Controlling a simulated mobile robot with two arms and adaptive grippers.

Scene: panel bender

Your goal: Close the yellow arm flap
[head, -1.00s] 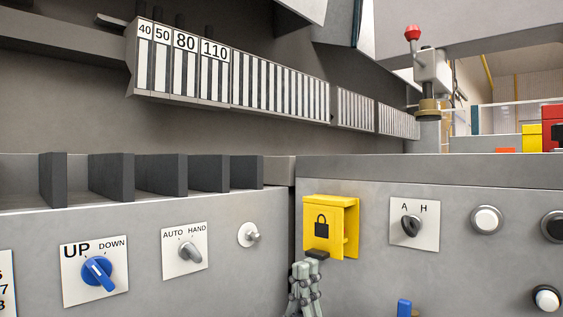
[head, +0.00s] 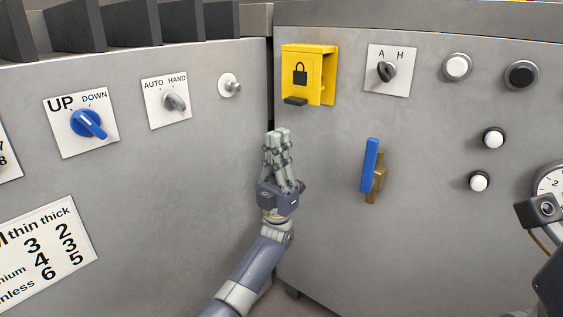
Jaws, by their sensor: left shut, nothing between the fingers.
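The yellow arm flap (head: 300,70) is on the upper part of the right grey panel in the head view. It has a black padlock symbol and a dark tab (head: 295,101) at its lower edge. Its front plate stands out from the panel, with yellow surfaces behind it at the right; I cannot tell its exact angle. My left gripper (head: 277,135) points up, below and slightly left of the tab. Its fingers are together and empty, with a visible gap to the flap. My right gripper is not in view.
An A/H switch (head: 387,71) sits right of the flap. A blue handle (head: 370,165) juts out below it. Round buttons (head: 457,67) and a gauge (head: 552,185) are further right. The left panel carries a blue UP/DOWN knob (head: 87,124) and an AUTO/HAND switch (head: 175,102).

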